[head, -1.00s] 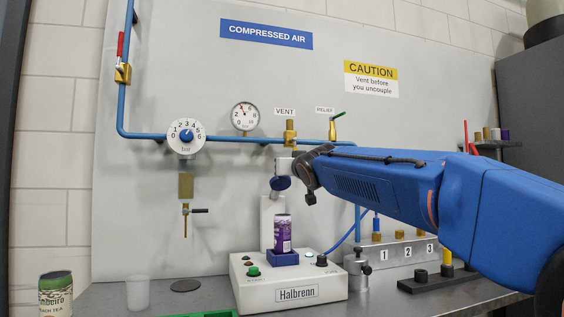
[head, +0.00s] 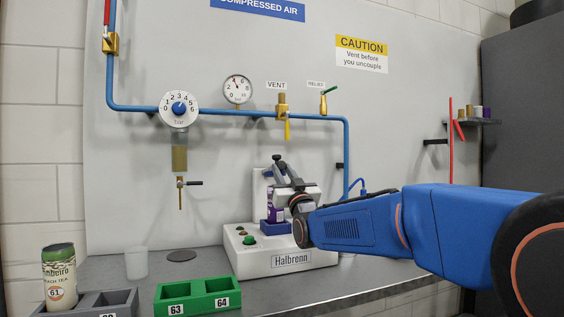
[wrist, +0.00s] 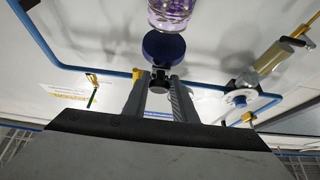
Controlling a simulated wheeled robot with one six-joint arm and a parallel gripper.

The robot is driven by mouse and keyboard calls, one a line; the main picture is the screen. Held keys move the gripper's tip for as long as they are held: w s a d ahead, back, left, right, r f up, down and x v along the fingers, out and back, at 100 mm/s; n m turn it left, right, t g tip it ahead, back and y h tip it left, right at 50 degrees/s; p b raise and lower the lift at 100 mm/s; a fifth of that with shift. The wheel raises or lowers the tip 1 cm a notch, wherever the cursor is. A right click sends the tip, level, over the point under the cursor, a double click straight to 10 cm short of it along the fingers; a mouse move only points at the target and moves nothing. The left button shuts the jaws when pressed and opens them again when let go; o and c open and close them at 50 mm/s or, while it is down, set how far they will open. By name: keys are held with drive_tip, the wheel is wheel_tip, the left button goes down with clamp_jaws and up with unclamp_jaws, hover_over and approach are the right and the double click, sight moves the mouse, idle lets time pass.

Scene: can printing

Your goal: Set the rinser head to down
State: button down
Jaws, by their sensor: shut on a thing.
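The white Halbrenn rinser (head: 280,262) stands on the bench by the wall panel. A purple can (head: 274,208) sits on its blue block (head: 274,228), partly hidden by my gripper. My gripper (head: 283,168) is at the top of the rinser's post, above and beside the can. In the wrist view my gripper (wrist: 160,80) is shut on the dark knob (wrist: 158,86) of the rinser head, whose blue disc (wrist: 163,46) lies close to the can (wrist: 171,14). I cannot tell whether disc and can touch, or the head's exact angle.
A blue air pipe (head: 225,111) with gauge, regulator and valves runs along the wall behind. A green tray (head: 197,302), a clear cup (head: 136,263) and a tea can (head: 59,272) stand at front left. Some bench left of the rinser is clear.

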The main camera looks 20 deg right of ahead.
drive_tip(key=shift+w+f, duration=0.15)
drive_tip(key=shift+f, duration=2.55)
drive_tip(key=c, duration=2.3)
unclamp_jaws()
drive_tip(key=o, duration=0.5)
drive_tip(key=shift+r, duration=0.2)
drive_tip(key=shift+o, duration=0.2)
drive_tip(key=v, duration=1.2)
